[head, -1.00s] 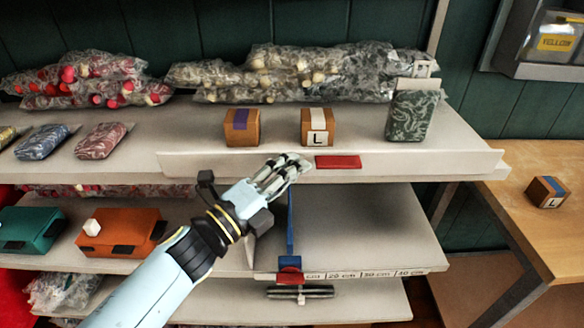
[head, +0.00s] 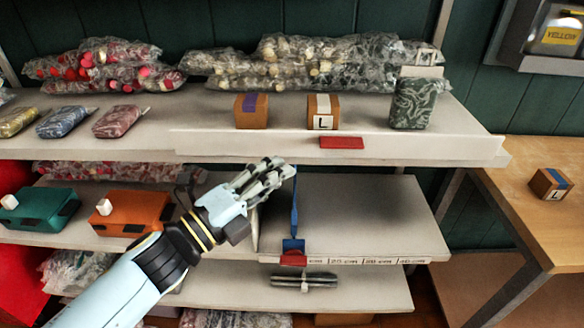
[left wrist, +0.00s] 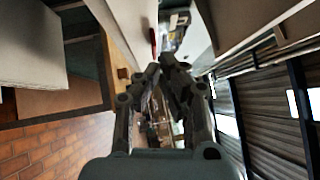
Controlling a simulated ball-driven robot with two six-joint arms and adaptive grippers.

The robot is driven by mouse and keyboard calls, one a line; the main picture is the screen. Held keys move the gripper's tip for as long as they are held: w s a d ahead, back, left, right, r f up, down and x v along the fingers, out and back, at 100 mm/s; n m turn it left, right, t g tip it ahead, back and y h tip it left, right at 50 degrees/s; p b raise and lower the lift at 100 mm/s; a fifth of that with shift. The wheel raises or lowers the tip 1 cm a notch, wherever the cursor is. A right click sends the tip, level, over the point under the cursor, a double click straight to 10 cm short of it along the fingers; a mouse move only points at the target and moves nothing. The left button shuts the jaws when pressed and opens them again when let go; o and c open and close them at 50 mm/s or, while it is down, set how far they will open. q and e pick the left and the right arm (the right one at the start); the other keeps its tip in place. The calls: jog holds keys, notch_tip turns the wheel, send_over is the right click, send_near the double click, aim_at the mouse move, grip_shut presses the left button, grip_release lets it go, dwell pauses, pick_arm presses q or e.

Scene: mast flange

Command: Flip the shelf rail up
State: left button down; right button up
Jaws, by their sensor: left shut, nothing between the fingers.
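The shelf rail (head: 420,152) is a long white strip along the front edge of the upper shelf in the head view. A red tag (head: 342,142) sits on its face. My left gripper (head: 277,172) is shut and empty. Its fingertips are at or just below the rail's lower edge, left of the red tag; I cannot tell whether they touch it. In the left wrist view the shut fingertips (left wrist: 168,66) lie near a red patch (left wrist: 153,40), probably the tag. My right gripper is not in view.
Two boxes (head: 251,111) (head: 323,112) and a dark patterned packet (head: 412,103) stand behind the rail. Bagged goods (head: 310,65) lie further back. A blue strap (head: 294,215) hangs below the gripper. A wooden table (head: 525,205) stands at the right.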

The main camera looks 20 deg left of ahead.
pick_arm(q)
jog(key=v, duration=0.2)
jog(key=b+v, duration=0.1)
jog(key=v, duration=0.2)
jog(key=shift+s+d+r, duration=0.1)
jog(key=shift+s+r, duration=0.3)
jog(key=shift+s, duration=0.05)
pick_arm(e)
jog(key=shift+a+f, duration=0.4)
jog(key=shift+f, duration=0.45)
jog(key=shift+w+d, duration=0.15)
